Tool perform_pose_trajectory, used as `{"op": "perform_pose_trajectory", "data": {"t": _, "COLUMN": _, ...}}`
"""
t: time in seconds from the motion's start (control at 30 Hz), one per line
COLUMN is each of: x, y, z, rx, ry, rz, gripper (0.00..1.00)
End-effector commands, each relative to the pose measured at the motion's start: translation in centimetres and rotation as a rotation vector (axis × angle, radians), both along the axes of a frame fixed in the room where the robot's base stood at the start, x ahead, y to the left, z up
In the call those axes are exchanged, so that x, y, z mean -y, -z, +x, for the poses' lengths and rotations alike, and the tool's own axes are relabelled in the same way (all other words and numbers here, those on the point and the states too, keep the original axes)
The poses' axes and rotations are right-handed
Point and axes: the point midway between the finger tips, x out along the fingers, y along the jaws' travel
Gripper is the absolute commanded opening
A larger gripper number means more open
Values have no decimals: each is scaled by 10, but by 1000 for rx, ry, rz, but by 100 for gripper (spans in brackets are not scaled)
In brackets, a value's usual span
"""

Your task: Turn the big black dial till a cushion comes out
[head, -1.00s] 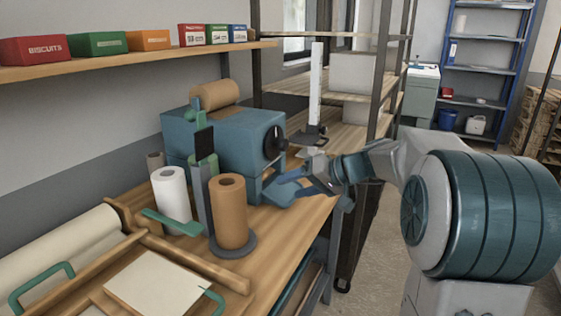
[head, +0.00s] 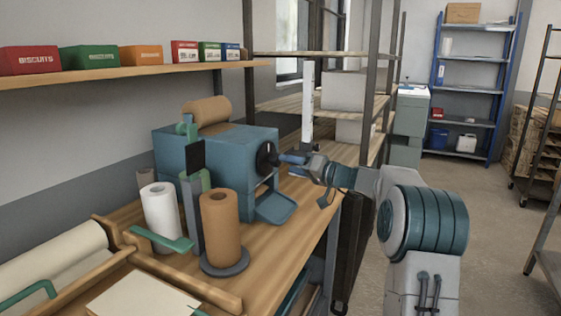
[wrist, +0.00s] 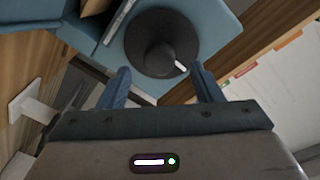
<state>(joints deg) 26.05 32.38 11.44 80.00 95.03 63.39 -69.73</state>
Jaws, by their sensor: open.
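The big black dial (head: 265,160) is on the right end of a blue machine (head: 215,152) on the wooden workbench. In the wrist view the dial (wrist: 161,43) is a round black disc with a raised knob and a white mark at its lower right. My gripper (head: 282,158) is at the dial's side, pointing at it. In the wrist view my gripper (wrist: 160,78) is open, its two blue fingers apart below and on either side of the dial's knob; I cannot tell whether they touch it. A blue chute (head: 276,207) below the dial holds no cushion that I can see.
Shelving (head: 372,90) stands behind my arm.

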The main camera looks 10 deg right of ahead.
Motion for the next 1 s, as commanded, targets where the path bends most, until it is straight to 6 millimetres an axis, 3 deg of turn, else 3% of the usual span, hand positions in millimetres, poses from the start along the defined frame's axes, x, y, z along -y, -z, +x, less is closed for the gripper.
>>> {"op": "perform_pose_trajectory", "data": {"t": 0.23, "x": -27, "y": -1, "z": 24, "rx": 0, "ry": -1, "rz": -1, "gripper": 59}}
{"op": "perform_pose_trajectory", "data": {"t": 0.63, "x": -32, "y": 0, "z": 30, "rx": -2, "ry": 1, "rz": 0, "gripper": 59}}
{"op": "perform_pose_trajectory", "data": {"t": 0.67, "x": -32, "y": 0, "z": 30, "rx": -1, "ry": 1, "rz": 0, "gripper": 56}}
{"op": "perform_pose_trajectory", "data": {"t": 0.8, "x": -32, "y": 0, "z": 30, "rx": 0, "ry": 1, "rz": -1, "gripper": 17}}
{"op": "perform_pose_trajectory", "data": {"t": 1.0, "x": -32, "y": 0, "z": 30, "rx": -3, "ry": 1, "rz": 1, "gripper": 15}}
